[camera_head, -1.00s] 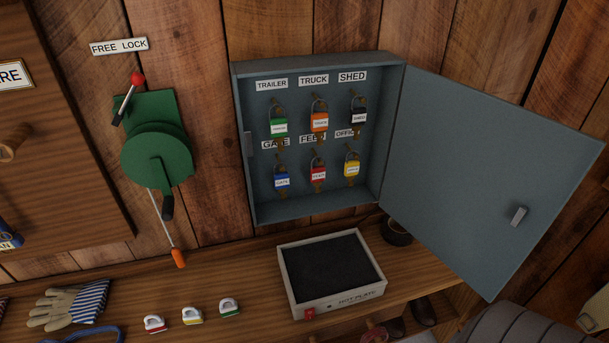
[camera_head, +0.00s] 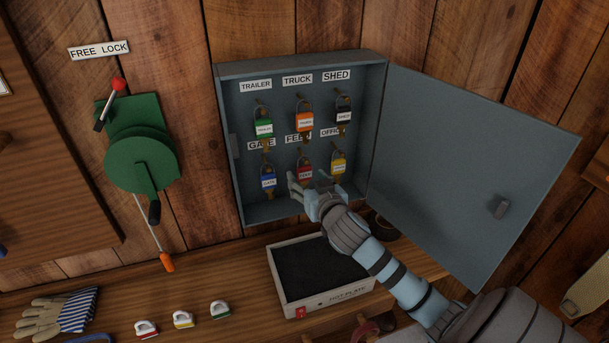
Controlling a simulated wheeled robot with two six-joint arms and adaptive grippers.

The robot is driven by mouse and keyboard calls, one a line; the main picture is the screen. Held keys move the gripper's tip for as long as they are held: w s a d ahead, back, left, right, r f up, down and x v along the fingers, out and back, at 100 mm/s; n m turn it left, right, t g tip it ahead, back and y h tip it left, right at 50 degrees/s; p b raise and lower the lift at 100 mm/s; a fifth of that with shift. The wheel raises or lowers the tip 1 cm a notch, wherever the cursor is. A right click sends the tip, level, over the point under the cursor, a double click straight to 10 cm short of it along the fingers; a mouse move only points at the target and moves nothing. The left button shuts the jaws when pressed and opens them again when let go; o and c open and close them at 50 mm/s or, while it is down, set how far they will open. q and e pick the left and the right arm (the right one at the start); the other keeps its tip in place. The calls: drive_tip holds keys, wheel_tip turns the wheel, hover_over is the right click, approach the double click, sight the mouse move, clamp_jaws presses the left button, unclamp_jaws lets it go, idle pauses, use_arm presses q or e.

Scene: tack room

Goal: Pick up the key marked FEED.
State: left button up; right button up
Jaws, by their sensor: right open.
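The FEED key with its red tag (camera_head: 305,173) hangs on the lower middle hook inside the open grey key cabinet (camera_head: 228,110). Its lower end is partly hidden by my right gripper (camera_head: 309,181). My right gripper is open, with its fingers just in front of and below the red tag. I cannot tell whether they touch it. The blue GATE key (camera_head: 268,180) hangs to its left and the yellow OFFICE key (camera_head: 338,163) to its right. My left gripper is not in view.
Green (camera_head: 263,128), orange (camera_head: 304,121) and black (camera_head: 343,115) keys hang in the upper row. The cabinet door (camera_head: 465,165) stands open at right. A hot plate (camera_head: 285,303) sits on the bench below. A green winch (camera_head: 140,155) is on the wall at left.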

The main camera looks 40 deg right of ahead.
sight(305, 172)
drive_tip(key=x, duration=0.4)
drive_tip(key=shift+w+d, duration=0.2)
drive_tip(key=shift+d, duration=0.15)
drive_tip(key=c, duration=1.2)
drive_tip(key=shift+r, duration=0.2)
